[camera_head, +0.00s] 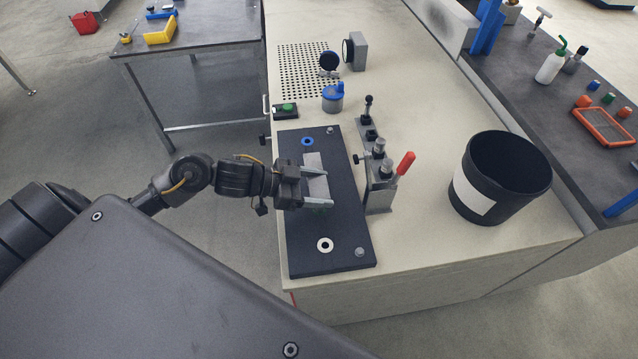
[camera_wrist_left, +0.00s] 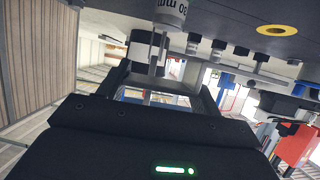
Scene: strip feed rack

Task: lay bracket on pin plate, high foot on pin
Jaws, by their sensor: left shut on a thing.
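The pin plate (camera_head: 350,222) is a long dark slab on the bench. It has a grey pin (camera_head: 330,131) near its far end and another grey pin (camera_head: 360,252) near its near end. A blue ring (camera_head: 307,141) and a white ring (camera_head: 325,245) mark its left side. My left gripper (camera_head: 329,187) is over the plate's middle, shut on the light grey bracket (camera_head: 314,162), which lies lengthwise between the fingers. In the left wrist view a grey piece with printed lettering (camera_wrist_left: 169,12) shows at the fingers. I cannot tell whether the bracket touches the plate.
A black bin (camera_head: 503,178) stands farther right. A blue-lidded pot (camera_head: 333,98) and a green button box (camera_head: 286,111) are beyond the far end. The bench between clamp and bin is clear.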

